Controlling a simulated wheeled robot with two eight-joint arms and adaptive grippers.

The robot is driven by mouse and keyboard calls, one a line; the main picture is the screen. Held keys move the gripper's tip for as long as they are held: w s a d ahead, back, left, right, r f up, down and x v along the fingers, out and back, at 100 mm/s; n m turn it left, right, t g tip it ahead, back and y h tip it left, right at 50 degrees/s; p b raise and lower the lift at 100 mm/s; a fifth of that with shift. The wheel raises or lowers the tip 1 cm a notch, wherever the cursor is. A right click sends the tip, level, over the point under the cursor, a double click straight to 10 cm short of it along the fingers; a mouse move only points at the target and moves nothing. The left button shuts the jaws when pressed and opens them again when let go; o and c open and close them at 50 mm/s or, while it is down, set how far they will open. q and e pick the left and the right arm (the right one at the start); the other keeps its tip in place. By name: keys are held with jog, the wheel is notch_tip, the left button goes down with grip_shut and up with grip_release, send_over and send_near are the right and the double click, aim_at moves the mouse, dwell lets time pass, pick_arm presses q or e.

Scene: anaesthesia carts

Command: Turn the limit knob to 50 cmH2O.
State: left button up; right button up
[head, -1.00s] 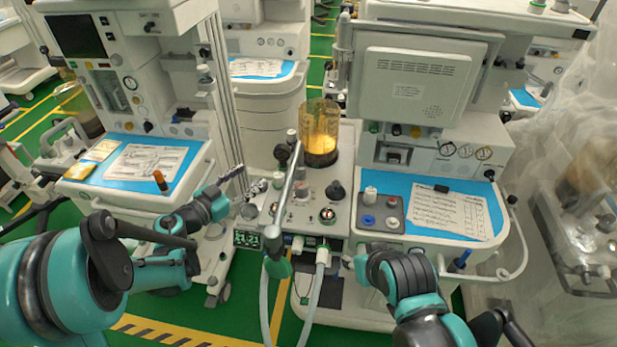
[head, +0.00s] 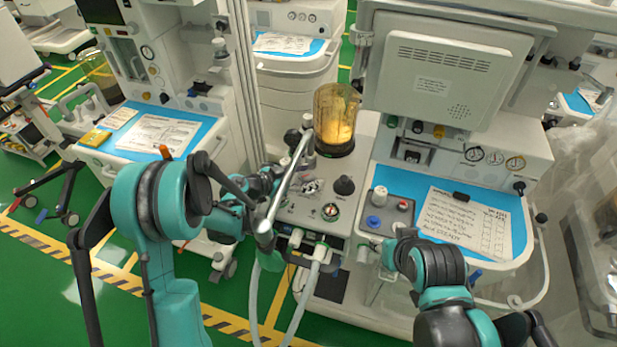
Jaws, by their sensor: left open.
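The anaesthesia machine's control panel (head: 305,215) is in the middle of the head view. It carries a tall black knob (head: 344,185) and a small round dial with a red mark (head: 330,211). I cannot read any scale, nor tell for sure which is the limit knob. My left gripper (head: 306,186) is open over the left part of the panel, left of the black knob and apart from it. A slanted metal tube (head: 287,185) passes in front of it and partly hides it. My right arm shows at the lower right, but its gripper does not show.
An amber canister (head: 336,115) stands behind the panel. Pale hoses (head: 309,285) hang from its front. A blue worktop (head: 385,180) with a paper (head: 465,225) lies to the right. Another cart with a blue top (head: 205,130) stands at the left.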

pick_arm(q)
jog(key=c, duration=1.2)
jog(key=shift+w+m+g+h, duration=0.1)
jog(key=shift+m+g+h, duration=0.3)
jog(key=shift+m, duration=0.1)
jog(key=m+g+h, duration=0.1)
jog(key=m+g, duration=0.2)
jog(key=g, duration=0.1)
jog(key=shift+m+h+b, duration=0.3)
jog(key=shift+m, duration=0.1)
jog(key=m+g, duration=0.6)
jog(key=g, duration=0.1)
jog(key=shift+y, duration=0.4)
jog(key=shift+g, duration=0.3)
